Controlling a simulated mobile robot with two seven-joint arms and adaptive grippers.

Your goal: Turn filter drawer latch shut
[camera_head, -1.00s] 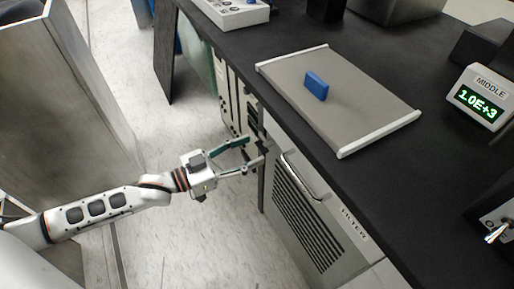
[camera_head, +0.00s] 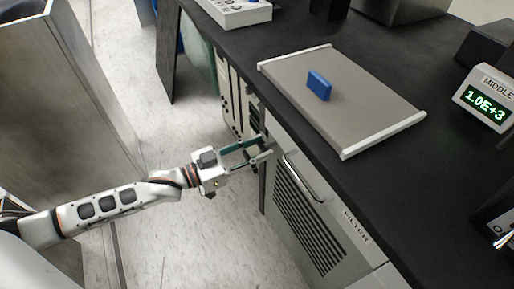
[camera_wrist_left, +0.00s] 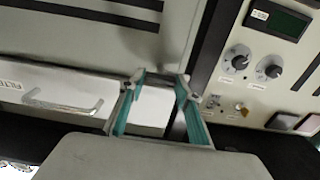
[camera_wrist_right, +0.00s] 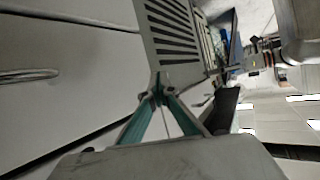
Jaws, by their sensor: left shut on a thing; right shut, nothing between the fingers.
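The filter drawer (camera_head: 343,238) is the light front under the black bench, with a vent grille, a bar handle (camera_head: 305,178) and a FILTER label. The handle (camera_wrist_left: 62,103) also shows at the left in the left wrist view. My left gripper (camera_head: 266,148) is at the drawer's upper left edge, below the bench top. Its fingers (camera_wrist_left: 162,77) are closed on a small part there, apparently the latch, which they mostly hide. I cannot make out the latch's angle. My right gripper (camera_wrist_right: 160,92) is shut and empty, facing pale panels near a vent grille (camera_wrist_right: 175,30).
The black bench top carries a grey tray (camera_head: 375,115) with a blue block (camera_head: 319,86) and a MIDDLE display (camera_head: 484,104). A panel with knobs (camera_wrist_left: 236,60) is close to my left fingers. A metal cabinet (camera_head: 60,110) stands at the left, with open floor between.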

